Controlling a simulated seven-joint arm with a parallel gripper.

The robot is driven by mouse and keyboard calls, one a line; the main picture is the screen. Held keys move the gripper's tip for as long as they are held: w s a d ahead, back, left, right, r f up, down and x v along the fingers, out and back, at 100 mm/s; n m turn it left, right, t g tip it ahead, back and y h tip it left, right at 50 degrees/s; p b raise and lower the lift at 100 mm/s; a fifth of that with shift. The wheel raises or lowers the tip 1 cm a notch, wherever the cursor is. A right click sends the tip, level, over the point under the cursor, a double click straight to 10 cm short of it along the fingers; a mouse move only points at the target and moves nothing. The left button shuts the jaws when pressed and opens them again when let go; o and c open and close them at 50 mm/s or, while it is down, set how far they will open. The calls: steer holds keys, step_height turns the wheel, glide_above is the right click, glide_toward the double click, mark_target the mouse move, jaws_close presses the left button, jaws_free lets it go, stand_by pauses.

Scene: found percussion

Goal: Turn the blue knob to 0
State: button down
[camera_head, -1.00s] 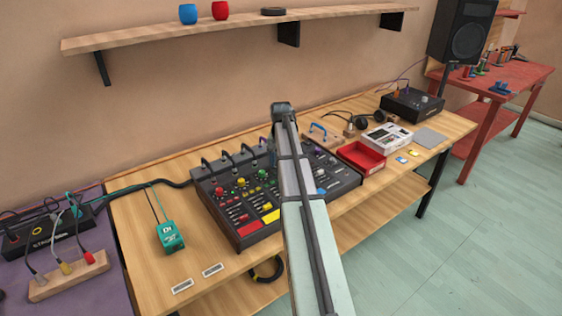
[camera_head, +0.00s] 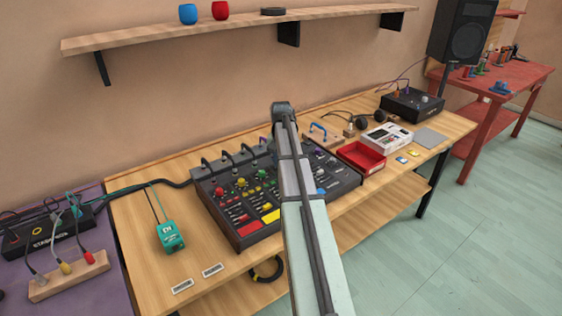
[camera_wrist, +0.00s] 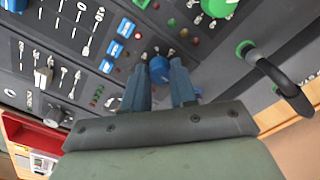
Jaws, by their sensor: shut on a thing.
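The blue knob (camera_wrist: 159,70) shows in the wrist view on the dark panel of the mixer. My gripper (camera_wrist: 160,82) has a finger on each side of it and is shut on it. The number marks around the knob are too small or hidden, so I cannot tell its setting. In the head view the mixer (camera_head: 228,229) stands on the wooden table, and my arm covers the blue knob and my gripper.
Green knobs (camera_wrist: 219,6), blue buttons (camera_wrist: 126,27) and a black cable (camera_wrist: 284,86) lie close around my gripper in the wrist view. A red tray (camera_head: 347,158) stands right of the mixer. A teal box (camera_head: 169,237) lies to its left.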

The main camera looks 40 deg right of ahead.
steer(key=n, duration=0.6)
steer(key=shift+n, duration=0.4)
steer(key=n, duration=1.3)
steer(key=shift+n, duration=0.3)
steer(key=n, duration=0.6)
steer(key=shift+n, duration=0.3)
steer(key=c, duration=0.9)
jaws_free()
